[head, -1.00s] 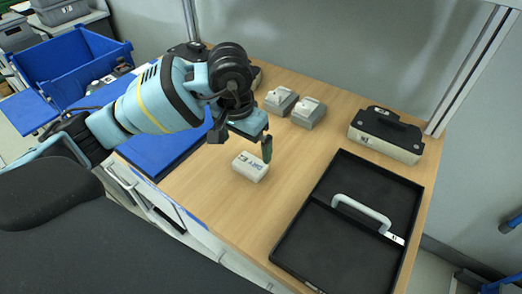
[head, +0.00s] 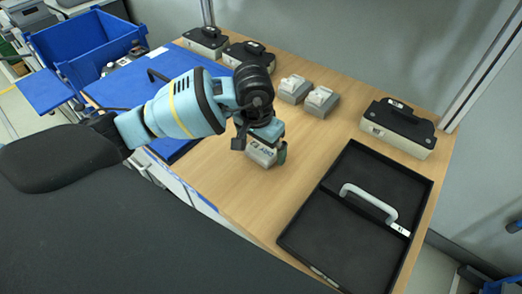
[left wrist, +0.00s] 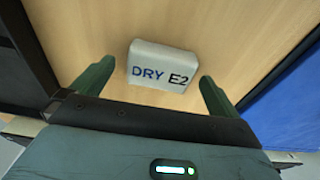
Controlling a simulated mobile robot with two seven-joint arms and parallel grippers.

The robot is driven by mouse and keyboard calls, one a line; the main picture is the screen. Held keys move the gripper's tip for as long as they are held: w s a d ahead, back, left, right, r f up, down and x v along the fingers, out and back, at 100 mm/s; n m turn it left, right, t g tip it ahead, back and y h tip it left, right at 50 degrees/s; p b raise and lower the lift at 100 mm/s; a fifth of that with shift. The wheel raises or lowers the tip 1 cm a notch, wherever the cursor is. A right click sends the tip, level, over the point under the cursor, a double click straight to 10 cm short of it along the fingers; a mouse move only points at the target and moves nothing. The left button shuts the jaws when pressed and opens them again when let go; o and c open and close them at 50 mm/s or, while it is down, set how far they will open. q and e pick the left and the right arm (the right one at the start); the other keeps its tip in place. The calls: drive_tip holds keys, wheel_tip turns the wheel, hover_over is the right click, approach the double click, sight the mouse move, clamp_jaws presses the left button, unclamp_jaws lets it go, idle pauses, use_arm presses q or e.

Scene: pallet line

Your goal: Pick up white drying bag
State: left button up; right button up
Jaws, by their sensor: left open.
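The white drying bag (head: 261,154) lies on the wooden table, partly hidden behind my left gripper in the head view. In the left wrist view the bag (left wrist: 162,63) shows the print "DRY E2". My left gripper (head: 262,148) is open just above the bag. In the left wrist view its two green fingertips (left wrist: 158,75) stand on either side of the bag, with a gap on each side. My right gripper is not in view.
A black tray (head: 318,240) with a grey handle lies at the right front. A black-topped box (head: 398,128) and two small grey boxes (head: 321,101) stand behind. A blue mat (head: 135,88) and blue bin (head: 88,48) are at the left.

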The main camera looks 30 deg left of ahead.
use_arm(q)
drive_tip(key=shift+w+f, duration=0.1)
drive_tip(key=shift+f, duration=0.6)
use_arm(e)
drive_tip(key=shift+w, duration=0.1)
use_arm(q)
drive_tip(key=shift+c, duration=0.3)
drive_tip(key=c, duration=1)
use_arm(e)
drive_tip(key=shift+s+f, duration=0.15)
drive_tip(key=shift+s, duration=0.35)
use_arm(q)
drive_tip(key=shift+o, duration=0.2)
drive_tip(key=shift+r, duration=0.15)
